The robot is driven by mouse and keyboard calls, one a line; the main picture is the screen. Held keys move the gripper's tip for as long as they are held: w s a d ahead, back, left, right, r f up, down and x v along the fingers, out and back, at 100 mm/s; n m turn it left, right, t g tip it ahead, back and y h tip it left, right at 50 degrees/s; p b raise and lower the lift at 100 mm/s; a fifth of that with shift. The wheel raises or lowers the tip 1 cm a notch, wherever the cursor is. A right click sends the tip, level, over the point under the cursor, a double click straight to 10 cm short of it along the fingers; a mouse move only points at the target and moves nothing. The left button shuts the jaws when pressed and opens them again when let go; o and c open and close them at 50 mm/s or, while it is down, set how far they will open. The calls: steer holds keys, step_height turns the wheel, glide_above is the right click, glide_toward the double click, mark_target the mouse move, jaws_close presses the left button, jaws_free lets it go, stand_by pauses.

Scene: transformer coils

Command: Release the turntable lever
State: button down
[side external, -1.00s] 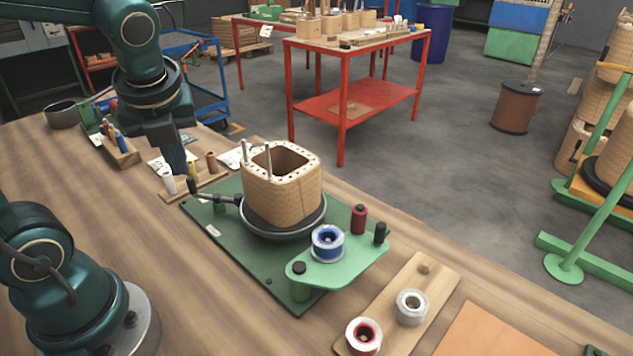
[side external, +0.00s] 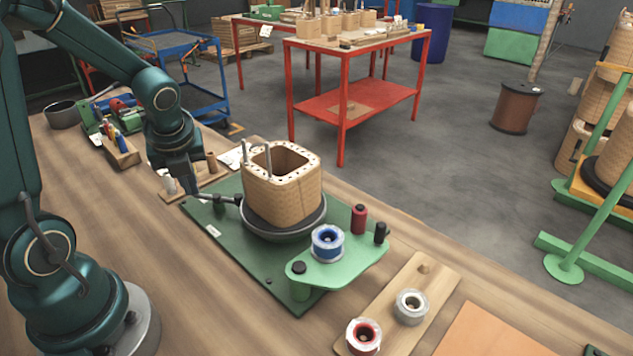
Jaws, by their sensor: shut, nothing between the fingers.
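The turntable (side external: 285,235) is a dark round disc on a green base plate (side external: 222,243). A tan, square-sided coil (side external: 284,199) stands upright on it. The turntable lever (side external: 228,200) is a dark rod at the left side of the disc. My gripper (side external: 195,194) points down at the lever's outer end, with its fingers shut and empty. It hides part of that end, and I cannot tell whether it touches the lever.
A green bracket (side external: 345,266) at the front right carries a blue-centred spool (side external: 327,243) and a dark red spool (side external: 359,219). A wooden board (side external: 388,322) holds two more rolls. A tool block (side external: 122,154) stands behind left. Bare table lies left of the plate.

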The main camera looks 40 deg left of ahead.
steer(key=shift+w+a, duration=0.1)
steer(key=shift+a, duration=0.15)
